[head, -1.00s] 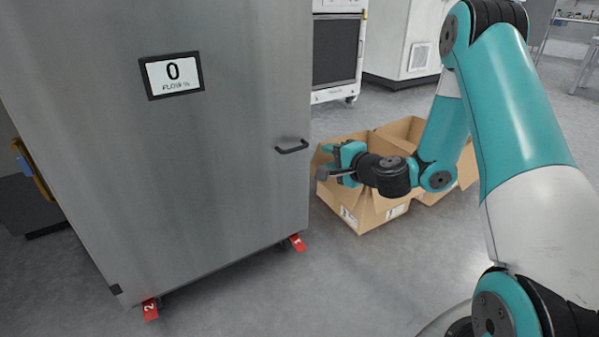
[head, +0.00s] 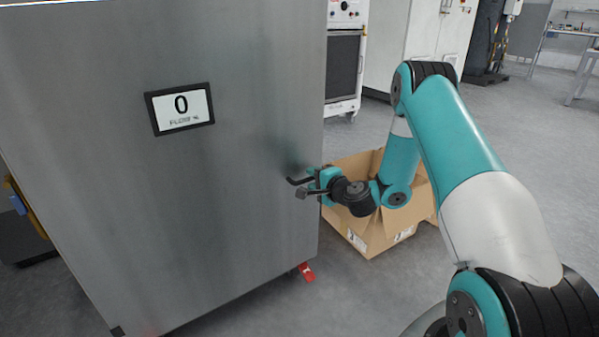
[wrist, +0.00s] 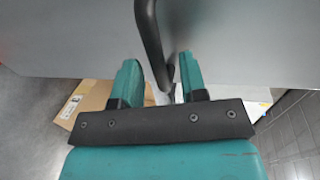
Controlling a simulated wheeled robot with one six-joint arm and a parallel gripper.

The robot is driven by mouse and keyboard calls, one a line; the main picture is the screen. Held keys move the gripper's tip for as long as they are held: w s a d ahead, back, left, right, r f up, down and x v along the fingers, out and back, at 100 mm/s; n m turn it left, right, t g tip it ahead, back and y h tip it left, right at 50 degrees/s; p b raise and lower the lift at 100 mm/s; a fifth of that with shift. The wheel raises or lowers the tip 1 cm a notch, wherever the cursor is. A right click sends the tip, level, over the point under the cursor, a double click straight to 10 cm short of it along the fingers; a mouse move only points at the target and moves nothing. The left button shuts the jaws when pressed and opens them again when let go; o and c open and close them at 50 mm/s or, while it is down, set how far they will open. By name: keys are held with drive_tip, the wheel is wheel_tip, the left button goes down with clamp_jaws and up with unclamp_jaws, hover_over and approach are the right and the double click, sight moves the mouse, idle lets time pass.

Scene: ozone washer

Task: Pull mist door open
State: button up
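The mist door (head: 235,200) is a large grey metal panel, shown shut, with a display (head: 180,108) reading "0 FLOW %". Its black bar handle (head: 298,181) sits near the door's right edge. My gripper (head: 312,186) is at the handle in the head view. In the wrist view my gripper (wrist: 160,82) is open, its two teal fingers apart on either side of the dark handle (wrist: 152,45). The handle runs from the top of that view down between the fingers, with a gap to each finger.
Open cardboard boxes (head: 368,240) stand on the floor right of the door, just behind and below my gripper. A white machine (head: 345,60) stands further back. A red foot lock (head: 307,273) sits at the door's lower right corner.

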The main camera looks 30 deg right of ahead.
drive_tip(key=shift+w+a+f, duration=0.1)
drive_tip(key=shift+w, duration=0.5)
clamp_jaws()
